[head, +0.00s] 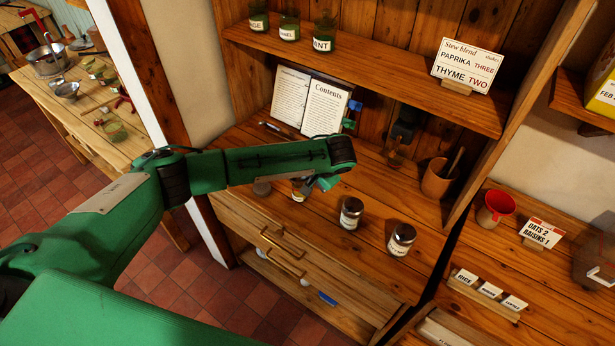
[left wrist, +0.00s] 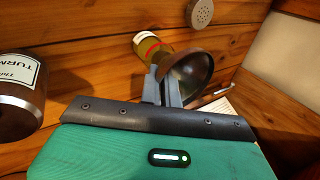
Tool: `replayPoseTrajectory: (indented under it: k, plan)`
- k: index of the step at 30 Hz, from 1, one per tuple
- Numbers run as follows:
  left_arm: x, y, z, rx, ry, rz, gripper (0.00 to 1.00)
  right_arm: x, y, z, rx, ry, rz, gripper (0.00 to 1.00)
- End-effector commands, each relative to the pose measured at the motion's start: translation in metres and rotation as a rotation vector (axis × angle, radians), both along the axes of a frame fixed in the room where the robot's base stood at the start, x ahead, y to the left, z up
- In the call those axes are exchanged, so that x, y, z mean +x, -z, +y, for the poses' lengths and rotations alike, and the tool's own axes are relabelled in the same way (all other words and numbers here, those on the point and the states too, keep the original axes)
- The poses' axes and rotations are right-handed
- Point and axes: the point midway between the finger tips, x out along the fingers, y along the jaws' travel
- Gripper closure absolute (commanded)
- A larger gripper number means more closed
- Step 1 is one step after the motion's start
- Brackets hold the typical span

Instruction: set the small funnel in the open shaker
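My left gripper (head: 314,184) reaches over the wooden counter in the head view. In the left wrist view its two grey fingers (left wrist: 162,88) are close together, with the small dark brown funnel (left wrist: 193,72) between them, so it appears shut on the funnel. The funnel's wide mouth faces the wrist camera. The open shaker (left wrist: 150,46), with yellow contents and a white and red label, is right behind the funnel; the shaker also shows in the head view (head: 298,196). The spout is hidden, and I cannot tell whether it is inside the shaker. My right gripper is out of view.
A perforated lid (left wrist: 200,12) lies beyond the shaker. Two lidded jars (head: 351,213) (head: 401,240) stand to its right in the head view. An open book (head: 311,102) leans behind. A red funnel (head: 500,203) sits at the right. Shelf boards (head: 380,75) hang above.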

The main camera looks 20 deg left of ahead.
Motion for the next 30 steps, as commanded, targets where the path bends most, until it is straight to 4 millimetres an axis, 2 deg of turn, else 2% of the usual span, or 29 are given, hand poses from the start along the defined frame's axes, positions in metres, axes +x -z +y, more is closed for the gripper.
replayPoseTrajectory:
  k: [2, 7, 23, 26, 30]
  plan:
    - [0.0, 0.002, 0.0, 0.0, 0.0, 0.0, 1.0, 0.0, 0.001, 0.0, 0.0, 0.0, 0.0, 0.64]
    - [0.0, 0.003, 0.0, 0.0, -0.001, 0.001, 0.71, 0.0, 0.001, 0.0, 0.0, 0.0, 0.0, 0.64]
    - [-0.003, 0.007, 0.001, 0.002, -0.001, 0.008, 0.71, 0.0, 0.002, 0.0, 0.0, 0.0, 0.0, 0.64]
    - [-0.004, 0.001, -0.003, 0.0, 0.0, 0.007, 0.71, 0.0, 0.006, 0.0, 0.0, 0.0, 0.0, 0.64]
    - [-0.009, -0.02, -0.015, -0.003, 0.002, 0.001, 0.71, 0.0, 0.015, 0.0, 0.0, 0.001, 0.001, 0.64]
